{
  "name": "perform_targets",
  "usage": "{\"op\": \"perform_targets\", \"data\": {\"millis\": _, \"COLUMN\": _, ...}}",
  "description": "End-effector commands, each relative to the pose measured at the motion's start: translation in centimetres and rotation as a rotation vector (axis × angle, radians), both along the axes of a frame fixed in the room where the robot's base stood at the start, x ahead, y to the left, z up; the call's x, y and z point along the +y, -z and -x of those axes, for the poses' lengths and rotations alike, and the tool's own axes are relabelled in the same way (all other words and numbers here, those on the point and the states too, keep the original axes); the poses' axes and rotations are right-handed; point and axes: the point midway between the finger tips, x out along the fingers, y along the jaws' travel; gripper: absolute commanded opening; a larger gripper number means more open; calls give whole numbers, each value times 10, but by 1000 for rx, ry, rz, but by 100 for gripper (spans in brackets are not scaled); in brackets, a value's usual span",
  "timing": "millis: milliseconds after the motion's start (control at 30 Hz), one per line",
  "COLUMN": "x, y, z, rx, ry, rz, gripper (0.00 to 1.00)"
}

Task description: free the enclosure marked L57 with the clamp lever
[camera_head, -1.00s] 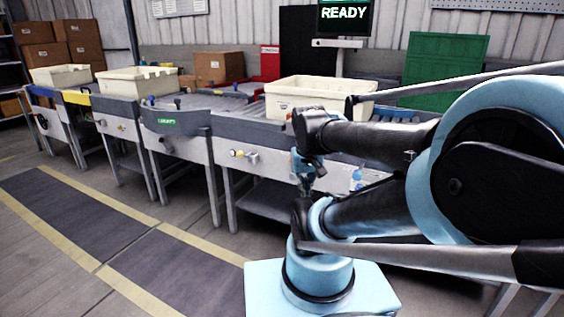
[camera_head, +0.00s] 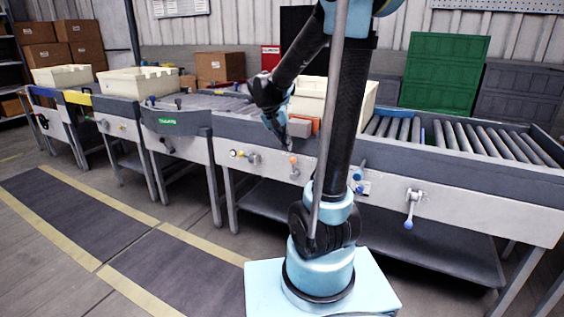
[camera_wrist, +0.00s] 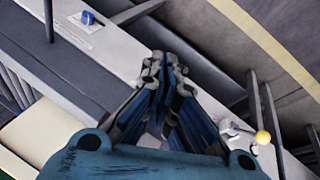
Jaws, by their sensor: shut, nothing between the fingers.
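A cream crate (camera_head: 312,88) stands on the roller conveyor behind my arm, which hides part of it. No L57 mark is readable on it. My gripper (camera_head: 284,142) is shut and empty, pointing down at the conveyor's front edge. In the wrist view its fingers (camera_wrist: 165,62) are together. The wrist view shows a yellow knob (camera_wrist: 263,137) and a blue knob (camera_wrist: 88,18), both apart from the fingers. I cannot tell which is the clamp lever.
Bare rollers (camera_head: 480,138) lie right of the crate. Other cream crates (camera_head: 138,80) stand on the stations to the left. A green panel (camera_head: 445,72) is behind the line. The marked floor (camera_head: 110,220) at the left is clear.

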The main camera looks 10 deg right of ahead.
Motion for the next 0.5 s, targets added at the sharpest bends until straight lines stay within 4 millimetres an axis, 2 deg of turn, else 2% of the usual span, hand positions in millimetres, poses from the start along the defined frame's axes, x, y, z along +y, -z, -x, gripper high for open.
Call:
{"op": "perform_targets", "data": {"millis": 100, "x": 12, "y": 6, "z": -33, "rx": -18, "ry": 33, "rz": 38, "gripper": 0}}
{"op": "perform_targets", "data": {"millis": 267, "x": 29, "y": 18, "z": -74, "rx": -48, "ry": 84, "rz": 89, "gripper": 0}}
{"op": "perform_targets", "data": {"millis": 500, "x": 58, "y": 45, "z": -128, "rx": -106, "ry": 154, "rz": 161, "gripper": 0}}
